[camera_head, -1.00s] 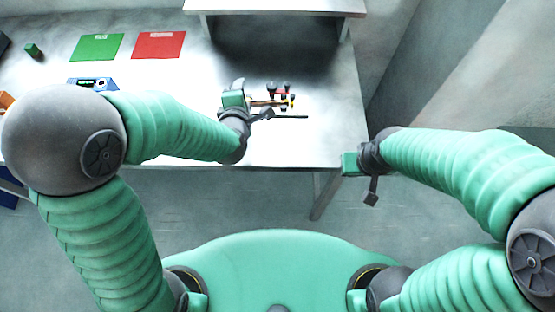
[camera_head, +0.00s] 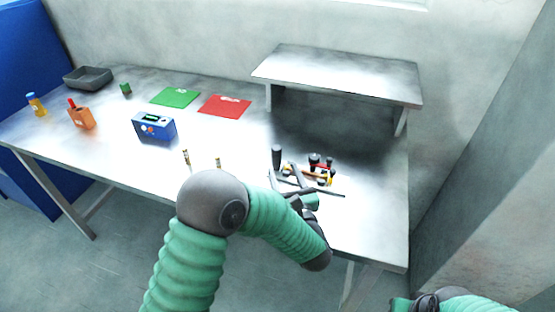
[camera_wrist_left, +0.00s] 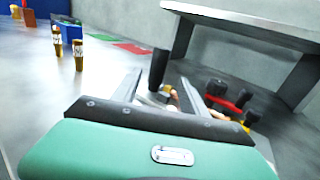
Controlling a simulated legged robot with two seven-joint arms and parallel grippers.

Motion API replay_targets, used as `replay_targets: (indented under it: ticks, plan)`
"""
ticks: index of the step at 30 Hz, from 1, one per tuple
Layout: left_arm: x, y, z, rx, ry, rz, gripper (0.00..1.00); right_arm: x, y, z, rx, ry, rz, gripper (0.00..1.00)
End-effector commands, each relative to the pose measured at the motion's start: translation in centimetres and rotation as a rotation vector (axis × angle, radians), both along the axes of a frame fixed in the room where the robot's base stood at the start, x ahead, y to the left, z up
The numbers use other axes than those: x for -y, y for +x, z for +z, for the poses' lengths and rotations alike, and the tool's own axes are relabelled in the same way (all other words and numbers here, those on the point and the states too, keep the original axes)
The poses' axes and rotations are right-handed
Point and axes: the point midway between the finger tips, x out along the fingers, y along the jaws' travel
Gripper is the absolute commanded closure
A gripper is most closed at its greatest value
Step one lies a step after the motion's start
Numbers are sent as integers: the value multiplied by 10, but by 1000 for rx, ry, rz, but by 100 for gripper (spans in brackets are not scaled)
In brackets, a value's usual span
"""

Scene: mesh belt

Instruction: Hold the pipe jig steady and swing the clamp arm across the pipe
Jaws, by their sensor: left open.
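The pipe jig (camera_head: 318,168) is a small cluster at the right part of the table, with dark knobs, a red bar and a yellow part. A copper-coloured pipe (camera_head: 311,175) lies along it. A black upright cylinder (camera_head: 277,156) stands at its left end and shows in the left wrist view (camera_wrist_left: 158,68). My left gripper (camera_head: 285,178) is open at the near left side of the jig. In the wrist view the cylinder and a pale end show between its fingers; contact is unclear. My right gripper (camera_head: 402,304) is mostly cut off at the bottom right, its fingers unseen.
A raised grey shelf (camera_head: 340,68) stands behind the jig. A blue box (camera_head: 153,127), green mat (camera_head: 175,96), red mat (camera_head: 225,106) and two small brass-coloured pieces (camera_head: 186,158) lie to the left. A thin dark rod (camera_head: 328,193) lies in front of the jig.

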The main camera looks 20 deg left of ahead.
Motion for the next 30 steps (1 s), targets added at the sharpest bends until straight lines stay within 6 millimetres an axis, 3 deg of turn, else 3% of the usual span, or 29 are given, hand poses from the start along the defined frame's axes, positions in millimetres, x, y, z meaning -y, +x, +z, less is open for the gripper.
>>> replay_targets:
  ticks: [3, 9, 20, 30]
  plan:
    - [-20, 24, -1, 0, -4, 3, 49, 0, 0, 1, -1, 0, -1, 100]
    - [-42, 52, -2, 0, -9, 3, 49, 0, 0, 1, -1, 0, 0, 100]
    - [-39, 59, 0, 0, -1, -1, 49, 0, 0, 1, 0, 0, 0, 100]
    - [-43, 59, -1, 0, -5, 0, 93, 0, 0, 1, 0, 0, 0, 100]
